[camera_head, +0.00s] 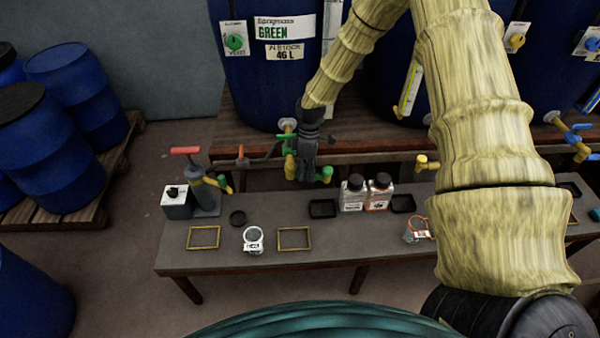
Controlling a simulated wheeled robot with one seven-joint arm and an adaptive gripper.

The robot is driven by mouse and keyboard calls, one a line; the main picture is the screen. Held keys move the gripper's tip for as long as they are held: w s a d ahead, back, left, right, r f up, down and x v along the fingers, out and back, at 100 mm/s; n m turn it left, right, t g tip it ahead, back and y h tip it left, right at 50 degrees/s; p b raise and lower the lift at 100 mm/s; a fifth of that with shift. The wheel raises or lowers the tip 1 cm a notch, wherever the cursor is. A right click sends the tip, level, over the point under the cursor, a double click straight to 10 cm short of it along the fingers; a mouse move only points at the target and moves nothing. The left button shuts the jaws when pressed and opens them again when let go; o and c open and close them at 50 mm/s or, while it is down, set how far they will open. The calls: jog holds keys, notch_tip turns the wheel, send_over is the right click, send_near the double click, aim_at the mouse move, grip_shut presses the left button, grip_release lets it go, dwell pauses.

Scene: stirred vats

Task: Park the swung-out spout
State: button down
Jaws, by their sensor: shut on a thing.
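My gripper (304,172) reaches down in front of the vat labelled GREEN (245,85). It is shut on the spout (326,175) at this vat's outlet; a green end shows right of the fingers. Yellow-green fittings (290,160) show left of the fingers, below the green outlet piece (287,126). The gripper hides most of the spout, so its exact angle cannot be told. A dark lever with an orange tip (241,155) sticks out to the left.
The grey bench (330,255) below bears a red-handled pump (203,190), two bottles (354,193) with black caps, a white-labelled jar (253,240) and yellow frames (294,238). Another yellow spout (427,162) is to the right. Blue drums (75,90) stand at left.

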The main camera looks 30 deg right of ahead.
jog(key=shift+w+d+n, duration=0.3)
jog(key=shift+w+n, duration=0.3)
jog(key=shift+n, duration=0.7)
jog(key=shift+w, duration=0.1)
jog(key=c, duration=1.2)
grip_release()
jog(key=shift+c, duration=0.2)
jog(key=shift+r, duration=0.1)
notch_tip(320, 180, up, 12)
jog(key=w, duration=0.2)
jog(key=shift+d+f, duration=0.2)
jog(key=shift+d, duration=0.25)
